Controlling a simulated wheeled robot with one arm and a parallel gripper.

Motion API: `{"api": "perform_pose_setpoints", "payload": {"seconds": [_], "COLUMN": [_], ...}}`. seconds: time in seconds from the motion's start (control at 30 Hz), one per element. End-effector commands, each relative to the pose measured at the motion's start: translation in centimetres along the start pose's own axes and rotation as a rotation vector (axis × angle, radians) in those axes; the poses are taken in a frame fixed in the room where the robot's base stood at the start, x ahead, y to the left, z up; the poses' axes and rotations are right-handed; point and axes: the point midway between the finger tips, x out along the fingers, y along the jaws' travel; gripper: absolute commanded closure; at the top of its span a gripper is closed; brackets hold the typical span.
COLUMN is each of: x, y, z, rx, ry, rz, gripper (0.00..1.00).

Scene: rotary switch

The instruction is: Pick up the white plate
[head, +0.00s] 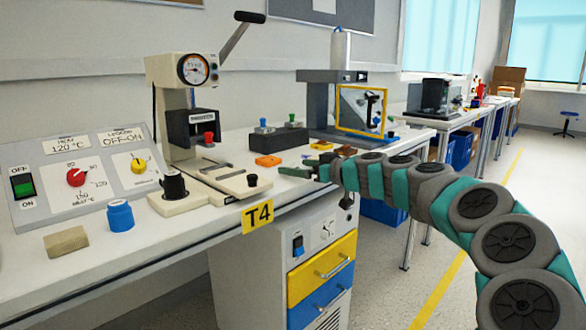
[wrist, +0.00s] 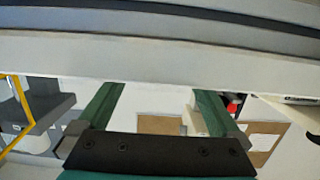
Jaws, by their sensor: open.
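I cannot pick out a separate white plate with certainty in either view. A pale flat base (head: 225,180) under the press is the nearest light, plate-like surface in the head view. My gripper (head: 300,167) is at the bench's front edge, right of the press, with its green fingers pointing left. In the wrist view my gripper (wrist: 158,92) is open, its two green fingers wide apart. No object is held between them. A wide pale band (wrist: 150,52) crosses the wrist view beyond the fingertips; I cannot tell what it is.
A control panel (head: 88,175) with knobs stands at left, with a blue knob (head: 120,215) and a wooden block (head: 66,241) before it. The press (head: 180,110) stands behind the pale base. A yellow-framed machine (head: 338,100) and an orange block (head: 268,161) are near my gripper.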

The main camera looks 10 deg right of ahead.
Motion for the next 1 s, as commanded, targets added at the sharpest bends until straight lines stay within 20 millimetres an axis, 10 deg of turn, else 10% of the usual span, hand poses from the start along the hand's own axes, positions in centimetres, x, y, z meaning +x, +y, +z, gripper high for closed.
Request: {"api": "perform_pose_setpoints", "payload": {"seconds": [0.33,1.0], "x": [0.73,0.70], "y": [-0.08,-0.09], "z": [0.08,0.09], "rx": [0.001,0.001], "ry": [-0.001,-0.001], "rz": [-0.002,-0.002], "gripper": [0.02,0.78]}}
